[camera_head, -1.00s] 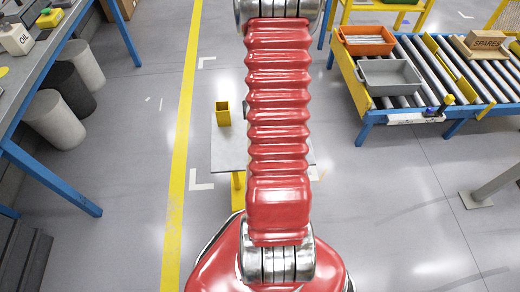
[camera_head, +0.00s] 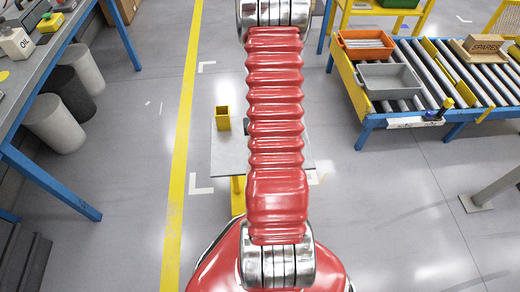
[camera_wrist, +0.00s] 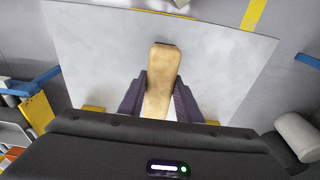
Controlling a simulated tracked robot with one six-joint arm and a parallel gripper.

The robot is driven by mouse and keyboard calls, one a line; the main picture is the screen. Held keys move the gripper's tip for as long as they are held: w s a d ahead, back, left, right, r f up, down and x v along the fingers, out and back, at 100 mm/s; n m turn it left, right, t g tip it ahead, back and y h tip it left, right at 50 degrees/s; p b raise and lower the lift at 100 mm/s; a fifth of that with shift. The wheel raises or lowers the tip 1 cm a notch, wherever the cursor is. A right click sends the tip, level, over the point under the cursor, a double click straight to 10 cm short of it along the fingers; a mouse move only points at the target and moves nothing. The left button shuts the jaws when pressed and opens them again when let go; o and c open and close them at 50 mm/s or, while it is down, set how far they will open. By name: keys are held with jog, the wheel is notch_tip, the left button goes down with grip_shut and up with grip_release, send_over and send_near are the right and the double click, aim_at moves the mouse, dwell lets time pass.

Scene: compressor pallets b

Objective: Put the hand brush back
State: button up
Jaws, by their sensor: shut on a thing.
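In the wrist view, my gripper (camera_wrist: 160,92) is shut on a pale wooden piece, which I take to be the handle of the hand brush (camera_wrist: 163,65). One dark finger presses on each side of it. Its rounded end points away from the wrist; no bristles show. It is over a grey tabletop (camera_wrist: 90,50); I cannot tell whether it touches it. In the head view, my red arm hides the gripper, the brush and part of the small grey table (camera_head: 228,155).
A yellow open holder (camera_head: 222,117) stands on the small table's left side. A roller conveyor (camera_head: 440,75) with a grey bin (camera_head: 390,77) and an orange bin (camera_head: 366,44) is at the right. A blue-legged workbench (camera_head: 60,30) and bins are at the left.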

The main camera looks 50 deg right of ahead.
jog(key=shift+f, duration=1.7)
jog(key=o, duration=1.1)
jog(key=shift+f, duration=0.1)
jog(key=shift+s+a+r, duration=0.15)
jog(key=shift+a+r, duration=0.05)
jog(key=shift+r, duration=1.8)
jog(key=shift+s+a+r, duration=0.2)
jog(key=shift+r, duration=1.85)
jog(key=shift+s+a+r, duration=0.15)
jog(key=shift+a+r, duration=0.05)
jog(key=shift+r, duration=1.8)
